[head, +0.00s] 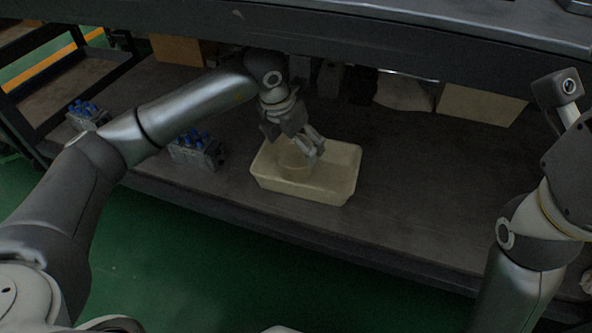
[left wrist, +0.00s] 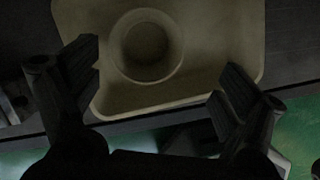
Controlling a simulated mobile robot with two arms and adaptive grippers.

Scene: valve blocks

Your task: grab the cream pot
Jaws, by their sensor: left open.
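The cream pot (head: 291,158) stands inside a cream tray (head: 333,191) on the lower shelf, toward the tray's left part. In the left wrist view the round pot (left wrist: 146,46) is seen from above with its rim up, inside the tray (left wrist: 215,40). My left gripper (head: 312,152) is over the tray, at the pot. Its two fingers (left wrist: 163,80) are spread wide, one on each side of the picture, with the pot beyond and between them. They hold nothing. I cannot tell how far above the pot they are. My right gripper's fingers are not visible.
Valve blocks with blue caps (head: 197,150) stand left of the tray, and another (head: 87,114) farther left. A box (head: 478,104) and a pale item (head: 404,93) lie at the back. An upper shelf (head: 300,30) hangs above. The shelf right of the tray is clear.

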